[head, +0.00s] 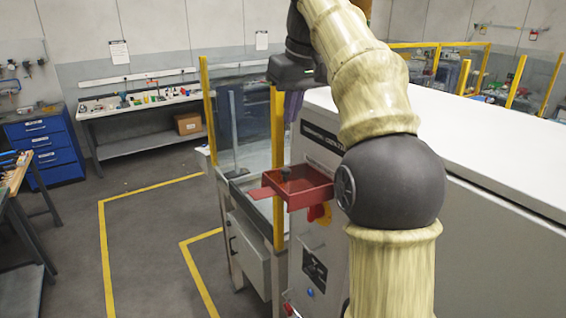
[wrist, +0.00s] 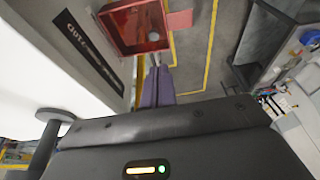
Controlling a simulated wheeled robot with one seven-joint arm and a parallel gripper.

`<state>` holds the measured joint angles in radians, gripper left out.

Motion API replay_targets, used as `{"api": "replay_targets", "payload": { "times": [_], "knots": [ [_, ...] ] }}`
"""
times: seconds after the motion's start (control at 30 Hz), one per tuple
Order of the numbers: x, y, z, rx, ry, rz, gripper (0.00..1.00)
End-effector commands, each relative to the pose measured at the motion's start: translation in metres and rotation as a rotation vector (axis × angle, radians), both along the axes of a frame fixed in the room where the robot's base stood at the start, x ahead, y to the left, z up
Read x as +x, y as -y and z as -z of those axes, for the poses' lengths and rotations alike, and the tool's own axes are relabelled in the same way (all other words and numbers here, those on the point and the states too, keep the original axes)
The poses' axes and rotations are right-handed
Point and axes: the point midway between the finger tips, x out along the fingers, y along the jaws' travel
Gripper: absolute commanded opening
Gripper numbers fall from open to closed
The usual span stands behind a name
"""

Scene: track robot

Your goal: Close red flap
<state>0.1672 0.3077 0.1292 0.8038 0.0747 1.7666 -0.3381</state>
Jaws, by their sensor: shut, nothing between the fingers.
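A red open-topped box (head: 308,194) is fixed to the side of the white machine, with a small dark knob-like part inside. A flat red flap (head: 262,192) sticks out from its left side, so it stands open. In the wrist view the red box (wrist: 128,42) is at the top, and the flap (wrist: 180,19) shows as a paler strip at its right. My gripper (wrist: 158,70) has purple fingers, shut together and empty. They point toward the box's lower right corner in that view. In the head view my gripper (head: 292,106) hangs above the box, apart from it.
The white machine (head: 480,150) fills the right side. A yellow-red switch (head: 320,213) sits below the box. A workbench (head: 140,105) and blue drawers (head: 45,145) stand far left; the floor between is open.

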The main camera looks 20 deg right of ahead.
Motion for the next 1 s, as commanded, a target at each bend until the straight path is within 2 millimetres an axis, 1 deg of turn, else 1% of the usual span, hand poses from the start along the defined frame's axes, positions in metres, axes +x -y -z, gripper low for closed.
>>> {"api": "replay_targets", "payload": {
  "times": [0.03, 0.17, 0.6, 0.8, 1.0],
  "knots": [
    [0.001, -0.001, 0.007, -0.001, -0.001, -0.001, 0.0],
    [0.005, -0.003, 0.025, 0.0, -0.003, -0.001, 0.0],
    [0.024, -0.011, 0.092, -0.001, -0.003, -0.002, 0.0],
    [0.023, -0.011, 0.113, -0.001, -0.002, -0.003, 0.0],
    [0.023, -0.012, 0.126, 0.0, 0.001, -0.003, 0.0]
  ]
}}
